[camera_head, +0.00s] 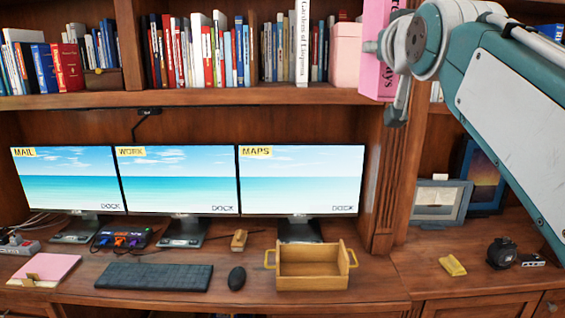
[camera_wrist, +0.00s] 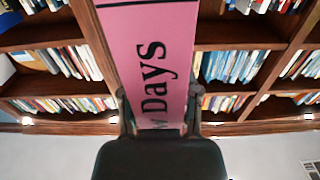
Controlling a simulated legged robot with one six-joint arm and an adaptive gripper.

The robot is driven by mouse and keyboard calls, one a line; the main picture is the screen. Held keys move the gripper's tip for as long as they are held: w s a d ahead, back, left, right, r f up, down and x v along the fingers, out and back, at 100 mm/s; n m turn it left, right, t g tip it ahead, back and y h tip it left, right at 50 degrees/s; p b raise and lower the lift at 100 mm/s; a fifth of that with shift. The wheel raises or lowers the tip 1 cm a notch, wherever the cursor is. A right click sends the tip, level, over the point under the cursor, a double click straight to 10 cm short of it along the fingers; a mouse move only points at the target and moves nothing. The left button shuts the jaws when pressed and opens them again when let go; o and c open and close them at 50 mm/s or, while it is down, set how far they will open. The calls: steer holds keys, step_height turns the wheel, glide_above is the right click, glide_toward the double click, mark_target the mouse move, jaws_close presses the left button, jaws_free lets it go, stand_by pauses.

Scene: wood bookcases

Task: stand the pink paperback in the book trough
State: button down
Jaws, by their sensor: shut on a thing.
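The pink paperback (camera_head: 374,45) is upright in the upper middle right of the head view, in front of the bookcase post. Black lettering ending in "Days" shows on it in the wrist view (camera_wrist: 150,35). My gripper (camera_wrist: 158,108) is shut on the paperback, one finger at each side. The wooden book trough (camera_head: 312,283), with yellow handles at both ends, stands on the desk, lower and to the left of the gripper. Its inside looks empty.
Three monitors (camera_head: 300,180) stand behind the trough. A mouse (camera_head: 237,279) and keyboard (camera_head: 153,277) lie left of it. A pink pad (camera_head: 50,268) lies far left. The shelf (camera_head: 200,98) above holds rows of books. Picture frames (camera_head: 440,202) stand at the right.

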mark_target(362, 93)
steer(key=w+f, duration=0.8)
steer(key=shift+a, duration=0.2)
steer(key=w+f, duration=0.4)
steer(key=f, duration=0.6)
steer(key=w+f, duration=0.4)
steer(key=f, duration=0.7)
steer(key=w+f, duration=0.4)
steer(key=f, duration=0.6)
step_height(362, 93, down, 12)
steer(key=s, duration=0.1)
steer(key=s+f, duration=0.7)
steer(key=f, duration=0.3)
steer(key=s+f, duration=0.8)
steer(key=f, duration=0.2)
steer(key=shift+f, duration=0.3)
steer(key=shift+s+d, duration=0.1)
